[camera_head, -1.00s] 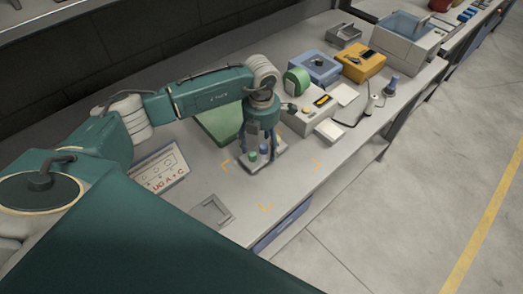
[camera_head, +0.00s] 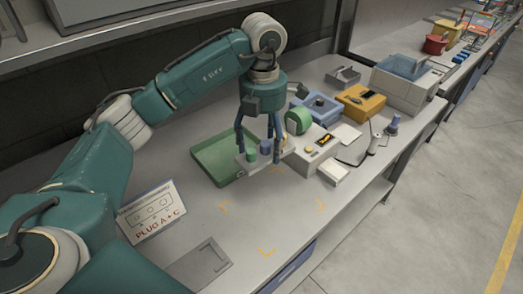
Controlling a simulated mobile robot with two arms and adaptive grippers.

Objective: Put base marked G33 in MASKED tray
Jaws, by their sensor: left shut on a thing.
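My left gripper (camera_head: 259,150) is shut on a small light grey base (camera_head: 263,164). The base carries a green plug and a blue plug, and its marking is too small to read. It appears to be held above the bench, in front of the right side of a shallow green tray (camera_head: 212,150). Part of the tray is hidden behind the gripper and base. No tray label is readable. My right gripper is not in view.
Yellow corner marks (camera_head: 267,252) outline a clear bench area in front. A flat grey metal holder (camera_head: 203,264) lies near the front edge. A white device (camera_head: 309,147), a green roll (camera_head: 298,121), a blue box (camera_head: 318,106) and a yellow box (camera_head: 361,101) stand to the right.

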